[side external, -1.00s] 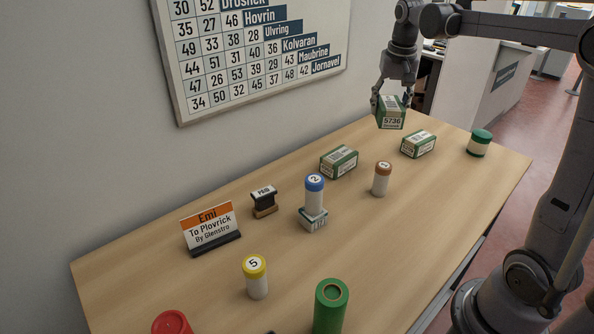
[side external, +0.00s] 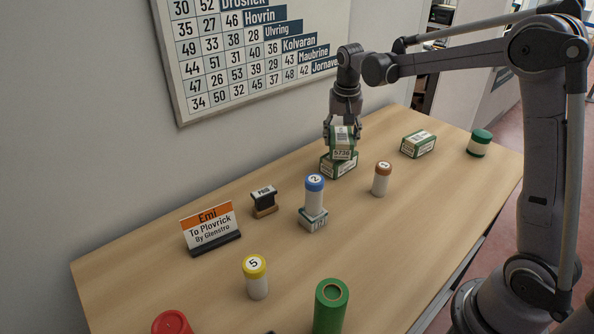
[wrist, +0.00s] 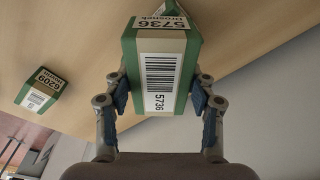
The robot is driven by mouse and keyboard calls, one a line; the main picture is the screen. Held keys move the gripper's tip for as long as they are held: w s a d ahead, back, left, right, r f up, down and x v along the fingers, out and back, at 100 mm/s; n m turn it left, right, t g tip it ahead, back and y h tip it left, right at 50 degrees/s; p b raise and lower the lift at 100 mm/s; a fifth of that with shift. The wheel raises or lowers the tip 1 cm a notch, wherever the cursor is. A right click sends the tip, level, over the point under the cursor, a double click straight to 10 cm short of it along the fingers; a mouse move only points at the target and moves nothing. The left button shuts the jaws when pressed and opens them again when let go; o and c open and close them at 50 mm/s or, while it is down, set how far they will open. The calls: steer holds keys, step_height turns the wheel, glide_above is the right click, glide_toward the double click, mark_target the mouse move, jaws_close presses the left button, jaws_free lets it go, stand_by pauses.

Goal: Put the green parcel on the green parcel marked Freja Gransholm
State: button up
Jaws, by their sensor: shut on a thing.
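My gripper (side external: 343,134) is shut on a green and white parcel (side external: 342,149) numbered 5736. In the wrist view the held parcel (wrist: 160,72) sits between the two fingers, with a barcode facing the camera. Directly beneath it in the side view is another green parcel (side external: 345,168) on the table, largely covered by the held one. I cannot tell whether the two touch. A third green parcel (side external: 418,144) lies to the right; a parcel numbered 6209 (wrist: 40,90) shows in the wrist view. The name Freja Gransholm is not readable on any parcel.
A brown-capped tube (side external: 381,179) stands in front to the right. A blue-capped tube (side external: 314,195) stands on a small box (side external: 312,219). A green-lidded jar (side external: 479,143) is far right.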

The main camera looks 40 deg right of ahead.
mark_target(342, 138)
steer(key=shift+f, duration=0.5)
steer(key=shift+f, duration=0.15)
steer(key=o, duration=1.3)
step_height(342, 138, up, 12)
steer(key=s+a, duration=0.1)
steer(key=s+a+f+n+t, duration=0.2)
steer(key=s+a+n, duration=0.1)
steer(key=s, duration=0.3)
steer(key=s+a+f+n+t, duration=0.2)
steer(key=s+a+f+n, duration=0.1)
steer(key=s+a, duration=0.2)
steer(key=s+a+f+n+t+y, duration=0.1)
steer(key=s+a+f+n+t, duration=0.1)
steer(key=s, duration=0.6)
steer(key=shift+s+a+f+n, duration=0.1)
steer(key=shift+a+f+n, duration=0.2)
steer(key=shift+a, duration=0.2)
steer(key=shift+s+a+f+n, duration=0.1)
steer(key=shift+a+f+n, duration=0.1)
steer(key=shift+a+f, duration=0.25)
